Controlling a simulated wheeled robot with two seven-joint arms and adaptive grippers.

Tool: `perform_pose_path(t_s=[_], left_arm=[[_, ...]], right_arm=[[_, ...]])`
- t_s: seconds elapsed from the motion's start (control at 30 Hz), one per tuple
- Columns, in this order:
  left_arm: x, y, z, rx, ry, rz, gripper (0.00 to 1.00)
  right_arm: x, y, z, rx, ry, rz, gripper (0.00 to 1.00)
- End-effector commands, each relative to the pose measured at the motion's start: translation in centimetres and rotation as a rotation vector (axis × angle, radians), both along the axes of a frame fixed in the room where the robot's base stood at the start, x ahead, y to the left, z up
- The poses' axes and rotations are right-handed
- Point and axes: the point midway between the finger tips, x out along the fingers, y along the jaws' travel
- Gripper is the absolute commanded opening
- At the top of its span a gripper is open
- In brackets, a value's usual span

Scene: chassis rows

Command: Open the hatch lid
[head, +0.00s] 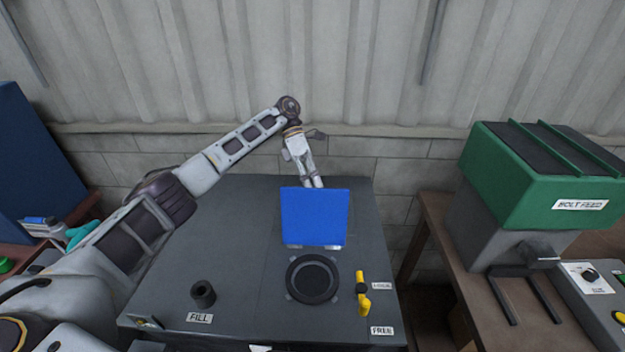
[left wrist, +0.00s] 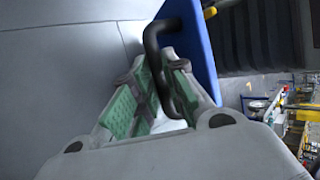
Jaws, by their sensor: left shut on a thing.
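The blue hatch lid (head: 314,216) stands steeply raised on the dark cabinet top (head: 240,240), behind a round black opening (head: 312,279). In the left wrist view the lid's blue edge (left wrist: 190,35) shows beside a black bent handle (left wrist: 158,55). My left gripper (head: 312,182) reaches behind the lid's top edge, and the lid hides its fingertips in the head view. In the left wrist view its green-padded fingers (left wrist: 158,85) are closed around the handle. My right gripper is in neither view.
A yellow lever (head: 362,292) stands right of the opening, beside small labels, one reading FREE (head: 382,331). A green BOLT FEED hopper (head: 540,190) stands on the right-hand table. A wall is behind the cabinet.

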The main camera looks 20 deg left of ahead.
Motion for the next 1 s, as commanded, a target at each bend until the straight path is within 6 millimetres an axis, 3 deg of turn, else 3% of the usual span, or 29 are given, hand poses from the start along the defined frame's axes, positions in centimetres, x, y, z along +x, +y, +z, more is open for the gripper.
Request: perform_pose_path(t_s=[0.03, 0.57, 0.6, 0.77, 1.0], left_arm=[[-0.38, 0.03, -1.48, 0.014, 0.026, 0.0, 0.0], [-0.51, 0.02, -1.76, 0.007, 0.046, 0.007, 0.0], [-0.5, 0.02, -1.77, 0.007, 0.046, 0.007, 0.15], [-0.5, 0.03, -1.67, 0.006, 0.045, 0.005, 0.35], [-0.42, 0.01, -1.26, 0.001, 0.04, 0.005, 0.35]], right_arm=[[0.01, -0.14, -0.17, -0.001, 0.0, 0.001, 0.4], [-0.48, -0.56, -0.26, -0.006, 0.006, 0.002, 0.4], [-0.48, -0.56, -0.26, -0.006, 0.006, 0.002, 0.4], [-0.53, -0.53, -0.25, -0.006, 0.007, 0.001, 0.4], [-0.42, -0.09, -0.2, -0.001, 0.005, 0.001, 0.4]])
